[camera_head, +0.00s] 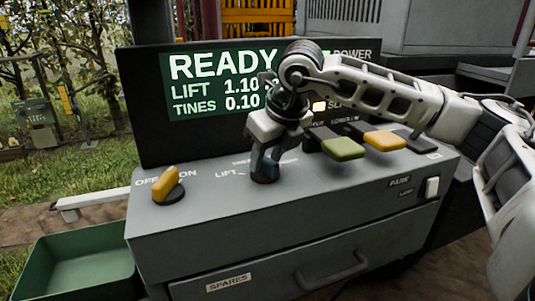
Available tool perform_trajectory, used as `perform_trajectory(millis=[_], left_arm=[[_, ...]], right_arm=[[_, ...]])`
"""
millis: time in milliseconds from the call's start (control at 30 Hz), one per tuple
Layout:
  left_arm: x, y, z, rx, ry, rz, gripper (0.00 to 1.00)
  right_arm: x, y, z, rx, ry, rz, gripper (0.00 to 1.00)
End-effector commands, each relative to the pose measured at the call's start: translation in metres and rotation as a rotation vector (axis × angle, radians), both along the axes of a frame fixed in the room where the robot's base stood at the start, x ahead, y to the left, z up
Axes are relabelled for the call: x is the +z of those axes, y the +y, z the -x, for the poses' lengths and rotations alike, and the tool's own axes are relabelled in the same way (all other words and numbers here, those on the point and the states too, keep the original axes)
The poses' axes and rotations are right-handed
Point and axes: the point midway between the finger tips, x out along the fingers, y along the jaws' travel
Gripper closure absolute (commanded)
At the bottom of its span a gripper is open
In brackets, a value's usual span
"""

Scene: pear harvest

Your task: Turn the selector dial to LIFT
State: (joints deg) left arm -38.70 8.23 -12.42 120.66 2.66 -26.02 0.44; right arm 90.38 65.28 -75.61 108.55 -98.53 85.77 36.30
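The selector dial (265,178) is a small dark blue-grey knob on top of the grey console, beside the printed word LIFT (226,173). A short printed line leads from that word toward the dial. My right gripper (266,158) points down directly over the dial, its fingers at the dial's upper part. The fingers and wrist hide much of the dial, so its pointing direction and the finger gap are unclear. My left gripper is not in view.
A screen (215,80) behind reads READY, LIFT 1.10 and TINES 0.10, partly hidden by my arm. A yellow OFF/ON switch (166,183) is left of the dial. Green (342,149) and yellow (384,140) paddles and a white PARK rocker (432,187) are to the right.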

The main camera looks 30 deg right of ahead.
Motion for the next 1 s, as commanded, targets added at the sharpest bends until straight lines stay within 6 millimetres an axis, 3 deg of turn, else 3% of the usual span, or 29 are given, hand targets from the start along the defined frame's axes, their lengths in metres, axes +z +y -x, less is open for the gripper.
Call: perform_trajectory(millis=[233,400,733,1000], left_arm=[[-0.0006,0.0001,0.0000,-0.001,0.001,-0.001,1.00],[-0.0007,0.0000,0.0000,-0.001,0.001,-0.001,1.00],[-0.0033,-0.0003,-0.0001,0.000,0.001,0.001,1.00],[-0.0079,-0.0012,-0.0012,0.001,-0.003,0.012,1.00]], right_arm=[[-0.0011,0.0001,-0.0003,0.000,0.001,0.000,0.60],[-0.0009,0.0002,-0.0002,0.000,0.001,0.000,1.00],[-0.0020,-0.0003,-0.0002,0.030,0.002,-0.001,1.00],[-0.0028,-0.0016,-0.0007,0.178,0.002,-0.002,1.00]])
